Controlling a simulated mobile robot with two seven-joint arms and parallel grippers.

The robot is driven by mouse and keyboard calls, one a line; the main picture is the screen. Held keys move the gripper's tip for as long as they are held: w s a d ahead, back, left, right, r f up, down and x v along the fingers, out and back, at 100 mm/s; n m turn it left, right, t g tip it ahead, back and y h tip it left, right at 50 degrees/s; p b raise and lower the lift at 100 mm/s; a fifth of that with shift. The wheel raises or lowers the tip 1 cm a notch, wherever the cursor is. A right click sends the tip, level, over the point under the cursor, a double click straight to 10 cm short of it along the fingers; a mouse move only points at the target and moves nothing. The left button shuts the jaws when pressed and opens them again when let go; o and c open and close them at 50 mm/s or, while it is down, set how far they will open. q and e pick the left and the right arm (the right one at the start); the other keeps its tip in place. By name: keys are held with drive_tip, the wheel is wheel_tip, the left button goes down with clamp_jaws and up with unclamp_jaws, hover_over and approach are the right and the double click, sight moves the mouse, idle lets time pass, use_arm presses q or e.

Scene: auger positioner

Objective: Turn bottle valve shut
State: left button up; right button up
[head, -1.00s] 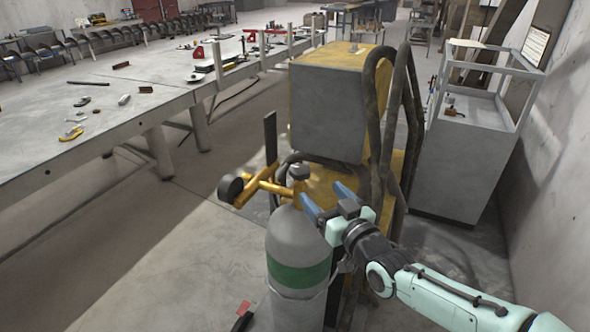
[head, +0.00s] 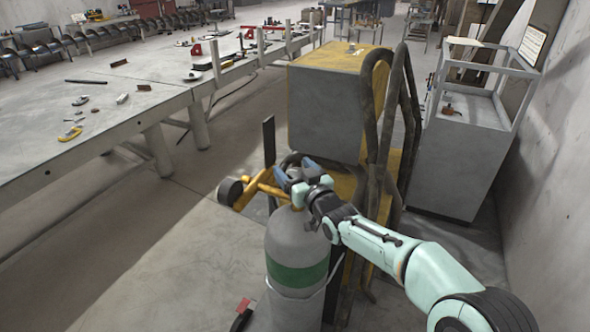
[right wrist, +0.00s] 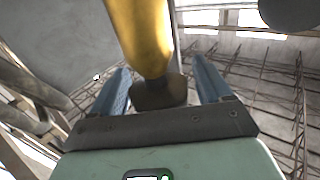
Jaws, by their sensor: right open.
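The grey gas bottle (head: 296,240) with a green band stands upright in front of the yellow-and-grey machine. Yellow valve fittings (head: 270,188) sit at its top, with a dark round gauge (head: 230,190) on their left. My right gripper (head: 295,170) is open at the bottle top, its blue fingers spread. In the head view it hides the dark valve knob. In the right wrist view, a dark knob (right wrist: 158,93) on a yellow stem (right wrist: 142,38) lies between the two spread fingers, with gaps on both sides. My left gripper is out of view.
The grey machine box (head: 325,110) stands behind the bottle, with dark hoses (head: 375,115) at its right side. A grey cabinet (head: 465,150) stands further right by the wall. A long table (head: 60,125) with tools is on the left. The floor between is clear.

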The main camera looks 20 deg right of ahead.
drive_tip(key=c, duration=1)
drive_tip(key=shift+m+h+b, duration=0.3)
drive_tip(key=shift+h+b, duration=0.1)
drive_tip(key=shift+b, duration=0.25)
drive_tip(key=shift+d+m+h+b, duration=0.15)
drive_tip(key=shift+m+h+b, duration=0.25)
drive_tip(key=shift+h+b, duration=0.3)
drive_tip(key=o, duration=1)
